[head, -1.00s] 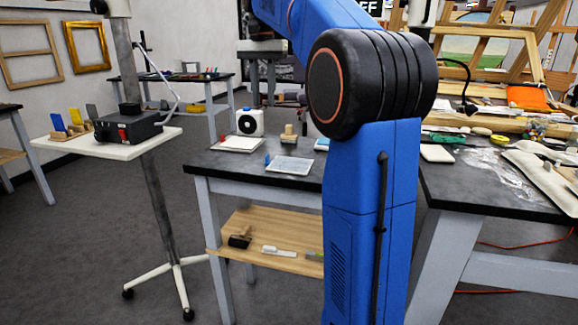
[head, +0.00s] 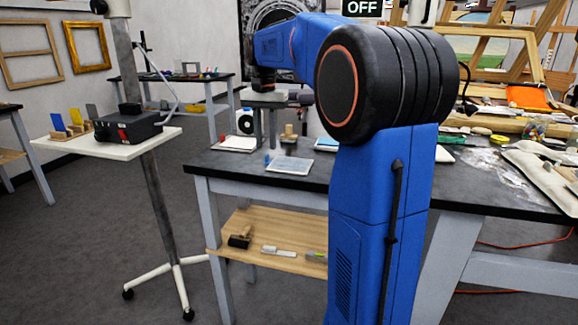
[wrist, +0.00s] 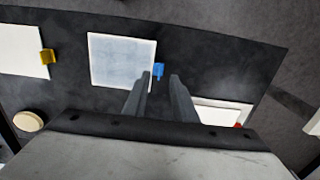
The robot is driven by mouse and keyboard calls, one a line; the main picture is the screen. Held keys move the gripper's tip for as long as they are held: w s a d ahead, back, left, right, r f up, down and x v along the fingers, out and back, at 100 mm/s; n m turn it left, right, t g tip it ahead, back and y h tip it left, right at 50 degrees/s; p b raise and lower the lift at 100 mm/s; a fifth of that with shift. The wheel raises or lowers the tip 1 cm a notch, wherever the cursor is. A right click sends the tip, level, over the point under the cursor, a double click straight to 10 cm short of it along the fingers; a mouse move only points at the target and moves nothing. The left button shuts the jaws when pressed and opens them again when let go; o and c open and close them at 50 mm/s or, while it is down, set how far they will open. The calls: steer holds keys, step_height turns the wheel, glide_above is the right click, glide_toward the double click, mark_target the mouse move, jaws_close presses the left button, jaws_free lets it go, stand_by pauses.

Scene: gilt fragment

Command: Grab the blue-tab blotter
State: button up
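The blue-tab blotter is a pale blue-grey sheet with a white border (head: 290,166), lying flat on the dark table. Its blue tab (head: 267,160) sticks out at its left side. The blotter also shows in the wrist view (wrist: 120,60), with the tab (wrist: 159,71) on its right edge there. My gripper (head: 266,146) hangs fingers down above the table near the tab. In the wrist view my gripper (wrist: 160,80) is open and empty, with the tab showing between and just beyond the fingertips. The height gap is hard to judge.
A white sheet with a yellow tab (wrist: 22,50) and another with a red tab (wrist: 222,112) lie on either side. A round wooden object (wrist: 28,121) is close by. A lower wooden shelf (head: 250,225) holds small tools. The right table is cluttered.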

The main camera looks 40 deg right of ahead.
mark_target(280, 164)
steer(key=shift+d+f, duration=0.1)
steer(key=shift+f, duration=1.75)
steer(key=shift+c, duration=0.6)
jaws_close()
